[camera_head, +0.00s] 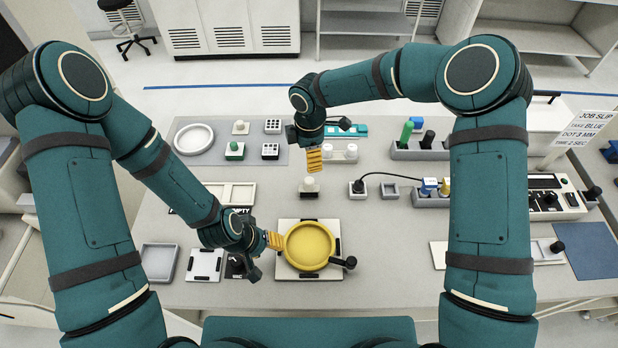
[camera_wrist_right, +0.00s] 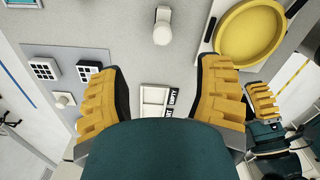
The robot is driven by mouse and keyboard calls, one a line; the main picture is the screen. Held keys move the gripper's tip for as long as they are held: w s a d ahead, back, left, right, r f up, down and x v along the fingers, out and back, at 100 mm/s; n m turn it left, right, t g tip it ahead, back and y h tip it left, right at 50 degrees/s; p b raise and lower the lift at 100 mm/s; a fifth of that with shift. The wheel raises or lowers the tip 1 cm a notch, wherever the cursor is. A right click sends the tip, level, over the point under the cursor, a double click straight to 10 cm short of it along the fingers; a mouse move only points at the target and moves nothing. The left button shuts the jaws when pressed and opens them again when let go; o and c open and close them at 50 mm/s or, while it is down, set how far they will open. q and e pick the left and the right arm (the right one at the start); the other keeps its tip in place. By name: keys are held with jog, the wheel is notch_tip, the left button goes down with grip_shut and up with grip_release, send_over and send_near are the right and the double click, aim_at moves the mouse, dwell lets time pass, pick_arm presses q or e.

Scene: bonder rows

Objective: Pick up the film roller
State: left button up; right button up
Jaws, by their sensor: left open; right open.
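No thing is plainly marked as the film roller. A white upright piece with a rounded top (camera_head: 310,186) stands on the bench in the middle and may be it; it also shows in the right wrist view (camera_wrist_right: 162,27). My right gripper (camera_head: 314,160) is open and empty, just behind that piece in the head view; its yellow fingers are spread wide in the wrist view. My left gripper (camera_head: 275,240) is open at the left edge of the round yellow dish (camera_head: 309,246). I cannot tell whether it touches the dish.
The dish sits on a white plate with a black-knobbed lever (camera_head: 345,262) at its right. A grey tray (camera_head: 158,262) and a white plate (camera_head: 205,265) lie at left. A cabled black-topped block (camera_head: 358,188) stands right of centre.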

aim_at(309, 180)
pick_arm(q)
jog(key=shift+s+f+b, duration=0.15)
jog(key=shift+f+b, duration=0.3)
pick_arm(e)
jog(key=f, duration=0.7)
jog(key=shift+s+f, duration=0.2)
pick_arm(q)
jog(key=shift+f, duration=0.1)
pick_arm(e)
jog(key=shift+w+f, duration=0.1)
jog(key=shift+f, duration=0.3)
pick_arm(q)
notch_tip(309, 180, down, 2)
jog(key=shift+f+b, duration=0.1)
jog(key=shift+b, duration=1.05)
pick_arm(e)
notch_tip(309, 180, down, 5)
jog(key=shift+a+f, duration=0.1)
grip_shut()
